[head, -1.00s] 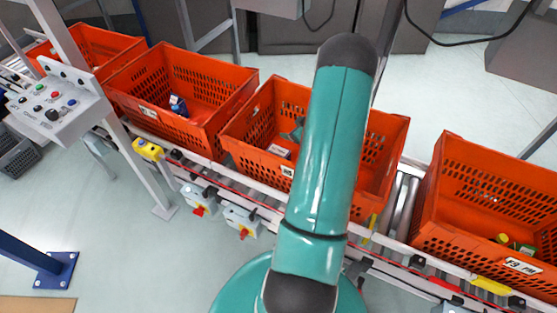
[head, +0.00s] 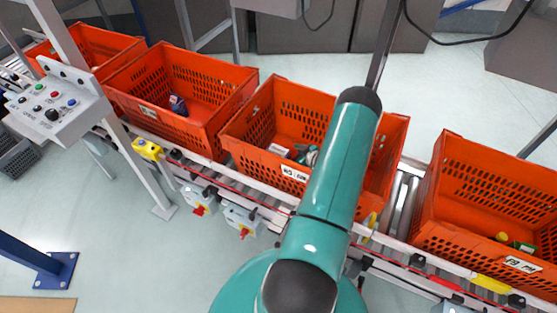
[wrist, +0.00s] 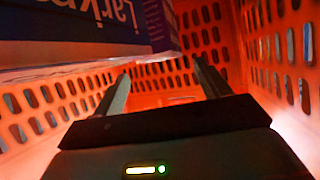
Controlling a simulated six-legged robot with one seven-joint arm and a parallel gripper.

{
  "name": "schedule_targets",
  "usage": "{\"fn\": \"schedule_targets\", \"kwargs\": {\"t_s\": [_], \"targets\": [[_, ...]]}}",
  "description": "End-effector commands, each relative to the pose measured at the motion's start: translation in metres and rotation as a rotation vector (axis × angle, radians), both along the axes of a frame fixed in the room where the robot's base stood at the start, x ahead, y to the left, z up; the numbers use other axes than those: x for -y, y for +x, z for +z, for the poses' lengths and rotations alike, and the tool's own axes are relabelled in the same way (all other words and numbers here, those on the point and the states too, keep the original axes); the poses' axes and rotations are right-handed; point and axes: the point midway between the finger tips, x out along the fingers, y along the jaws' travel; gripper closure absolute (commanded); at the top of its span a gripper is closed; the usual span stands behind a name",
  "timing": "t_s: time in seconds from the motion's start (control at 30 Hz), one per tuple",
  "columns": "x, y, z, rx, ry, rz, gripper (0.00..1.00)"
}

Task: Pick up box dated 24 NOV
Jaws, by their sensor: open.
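My gripper (wrist: 161,68) is open inside an orange tote in the wrist view, with nothing between its fingers. A box with blue, purple and white faces and large lettering beginning "Lark" (wrist: 85,28) fills the upper left, close beside and above the left finger. No date can be read on it, so I cannot tell whether it is the 24 NOV box. In the head view my gripper (head: 306,155) is low in the middle tote (head: 250,125), partly hidden by my arm. A small pale box (head: 279,150) lies just left of it.
The tote to the left (head: 140,85) holds a small dark blue box (head: 178,105). The right tote (head: 455,190) holds a yellow-topped item (head: 502,237) and a green box (head: 524,247). Perforated tote walls surround my gripper closely. A control panel (head: 55,107) stands at the left.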

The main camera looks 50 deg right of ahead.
Motion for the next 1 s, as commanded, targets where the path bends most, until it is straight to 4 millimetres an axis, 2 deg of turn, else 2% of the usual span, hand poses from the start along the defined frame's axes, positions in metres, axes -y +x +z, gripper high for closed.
{"fn": "schedule_targets", "kwargs": {"t_s": [0.33,0.63,0.67,1.0], "targets": [[-0.001,0.041,-0.019,0.0,0.0,0.001,0.25],[0.0,0.047,-0.022,0.0,-0.001,0.0,0.25],[0.0,0.047,-0.022,0.0,-0.001,0.0,0.29],[0.0,0.047,-0.022,-0.001,0.0,0.0,0.95]]}}
